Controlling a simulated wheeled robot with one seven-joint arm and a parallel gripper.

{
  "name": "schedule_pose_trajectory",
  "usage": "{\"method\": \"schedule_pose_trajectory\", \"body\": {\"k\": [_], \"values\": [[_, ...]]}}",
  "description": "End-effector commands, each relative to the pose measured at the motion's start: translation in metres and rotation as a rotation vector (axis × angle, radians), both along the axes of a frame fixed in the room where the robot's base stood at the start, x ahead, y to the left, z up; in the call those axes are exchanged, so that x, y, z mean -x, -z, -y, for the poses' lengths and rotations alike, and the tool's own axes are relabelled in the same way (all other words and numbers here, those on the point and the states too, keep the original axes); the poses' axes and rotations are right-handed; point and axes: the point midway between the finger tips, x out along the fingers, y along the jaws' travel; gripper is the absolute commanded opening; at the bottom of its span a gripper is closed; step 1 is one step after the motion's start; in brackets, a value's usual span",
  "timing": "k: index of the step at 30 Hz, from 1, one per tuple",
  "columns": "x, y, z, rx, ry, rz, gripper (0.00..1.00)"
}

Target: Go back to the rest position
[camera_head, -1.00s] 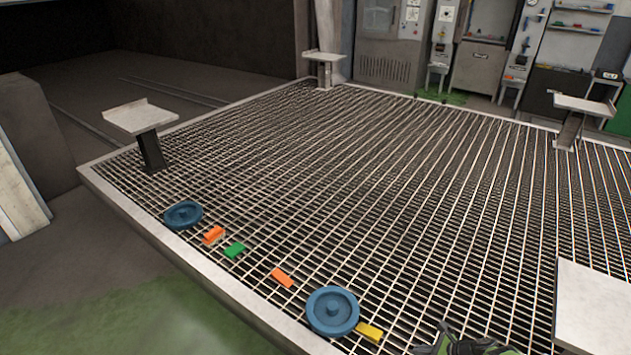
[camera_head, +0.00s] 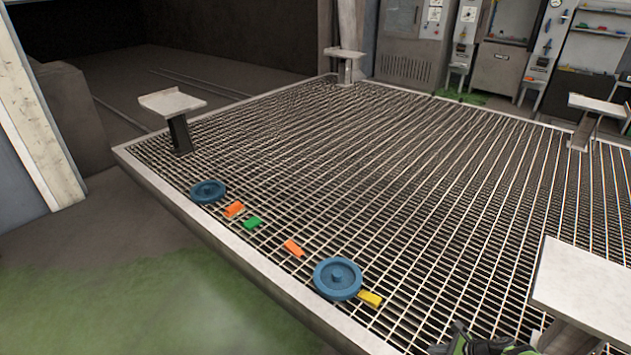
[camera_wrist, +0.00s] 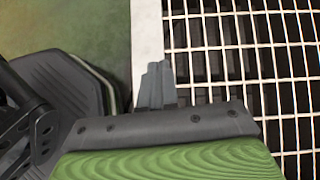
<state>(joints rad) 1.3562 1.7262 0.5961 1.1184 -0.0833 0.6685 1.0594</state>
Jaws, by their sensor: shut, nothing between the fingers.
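My gripper (camera_wrist: 158,75) shows in the wrist view with its two grey fingers together and nothing between them. The fingertips are over the pale edge strip of the grating floor. In the head view only a green and black part of my arm shows at the bottom right edge, and the fingers cannot be made out there.
On the grating (camera_head: 400,200) lie two blue discs (camera_head: 208,191) (camera_head: 338,278), two orange blocks (camera_head: 234,209) (camera_head: 293,248), a green block (camera_head: 252,223) and a yellow block (camera_head: 370,299). A white-topped stand (camera_head: 590,290) is at the right. Open green floor (camera_head: 130,310) lies at lower left.

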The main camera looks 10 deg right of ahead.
Motion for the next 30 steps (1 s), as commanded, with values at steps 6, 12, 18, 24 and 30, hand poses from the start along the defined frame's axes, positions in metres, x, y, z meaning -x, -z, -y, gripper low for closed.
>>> {"method": "schedule_pose_trajectory", "body": {"k": [6, 12, 18, 24, 30], "values": [[-0.016, -0.038, -0.004, 0.091, -0.159, 0.008, 0.0], [-0.036, -0.091, -0.016, 0.215, -0.375, 0.02, 0.0], [-0.057, -0.174, -0.047, 0.404, -0.689, 0.036, 0.0], [-0.059, -0.293, -0.11, 0.67, -1.102, 0.06, 0.0], [-0.022, -0.396, -0.182, 0.927, -1.437, 0.11, 0.0]]}}
